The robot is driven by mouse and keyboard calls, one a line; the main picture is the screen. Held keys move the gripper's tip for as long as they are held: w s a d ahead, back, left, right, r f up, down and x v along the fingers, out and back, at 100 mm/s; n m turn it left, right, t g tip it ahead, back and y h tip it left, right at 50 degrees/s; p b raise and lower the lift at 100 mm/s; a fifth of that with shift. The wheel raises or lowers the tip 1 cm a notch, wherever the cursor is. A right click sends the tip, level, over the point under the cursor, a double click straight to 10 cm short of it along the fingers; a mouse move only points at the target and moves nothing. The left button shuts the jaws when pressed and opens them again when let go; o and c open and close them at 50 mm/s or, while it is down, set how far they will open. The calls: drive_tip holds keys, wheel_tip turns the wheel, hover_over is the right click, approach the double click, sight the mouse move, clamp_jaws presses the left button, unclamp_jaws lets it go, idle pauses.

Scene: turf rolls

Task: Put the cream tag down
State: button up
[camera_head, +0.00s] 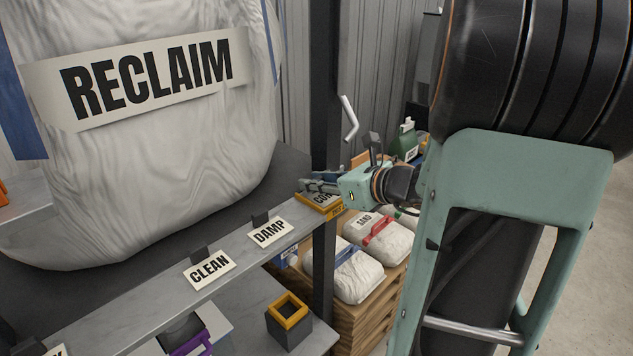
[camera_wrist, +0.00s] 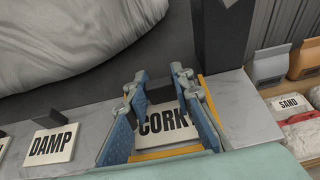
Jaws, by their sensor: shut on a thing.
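The cream tag (camera_wrist: 168,122) reads CORK in black letters and has a dark block (camera_wrist: 160,93) at its back edge. It sits at the far right end of the grey shelf, over an orange-yellow edge; whether it touches the shelf is unclear. In the head view the tag (camera_head: 322,197) is partly covered by my gripper. My gripper (camera_wrist: 158,88) is shut on the tag, its blue fingers on either side of the dark block. In the head view my gripper (camera_head: 318,184) reaches in from the right.
DAMP (camera_head: 269,232) and CLEAN (camera_head: 209,269) tags stand along the shelf (camera_head: 150,290). A large white RECLAIM bag (camera_head: 150,180) hangs behind. A dark post (camera_head: 325,120) stands close to my gripper. Bags (camera_head: 352,273) lie on wooden pallets at the right.

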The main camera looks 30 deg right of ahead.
drive_tip(key=o, duration=0.9)
drive_tip(key=shift+f, duration=0.1)
drive_tip(key=shift+o, duration=0.2)
drive_tip(key=shift+r+p, duration=0.3)
drive_tip(key=shift+p, duration=0.1)
drive_tip(key=v, duration=1.2)
drive_tip(key=shift+f, duration=0.15)
